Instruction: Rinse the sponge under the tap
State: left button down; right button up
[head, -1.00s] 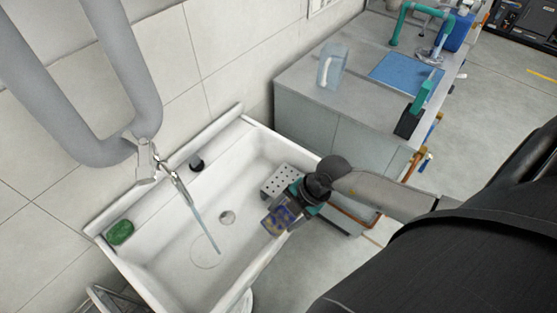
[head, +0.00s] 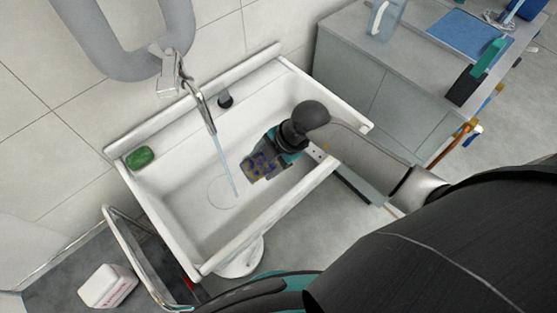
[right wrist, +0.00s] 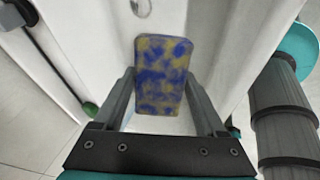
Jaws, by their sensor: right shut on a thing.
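The sponge (head: 264,166) is yellowish with blue stains, and my right gripper (head: 272,158) is shut on it inside the sink. In the right wrist view the sponge (right wrist: 162,75) sits between the two fingers, over the white basin. The tap (head: 196,97) at the sink's back edge is running, and its thin water stream (head: 224,165) falls into the basin. The sponge is to the right of the stream, apart from it. The sink (head: 185,225) is a white basin. My left gripper does not show.
A grey cabinet (head: 365,85) stands to the right. A white box (head: 107,286) is at lower left.

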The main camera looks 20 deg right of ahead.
aim_at(249, 163)
jog(key=w+a+f+b, duration=0.1)
jog(key=w+a, duration=0.2)
jog(key=a, duration=0.2)
jog(key=shift+w+a+f+b, duration=0.25)
jog(key=shift+a+f+b, duration=0.05)
jog(key=shift+b, duration=0.05)
jog(key=shift+d, duration=0.1)
dwell(2.1)
jog(key=shift+s+d+r+p, duration=0.1)
jog(key=shift+s+d+p, duration=0.6)
jog(key=shift+d+p, duration=0.3)
jog(key=shift+s+d+p, duration=0.4)
jog(key=shift+s+d, duration=0.1)
jog(key=shift+d, duration=0.25)
jog(key=shift+s+d+p, duration=0.35)
jog(key=shift+s+d, duration=0.1)
jog(key=shift+d, duration=0.35)
jog(key=shift+s+d+p, duration=0.4)
jog(key=shift+s+d, duration=0.1)
jog(key=shift+d, duration=0.25)
jog(key=shift+w+a, duration=0.1)
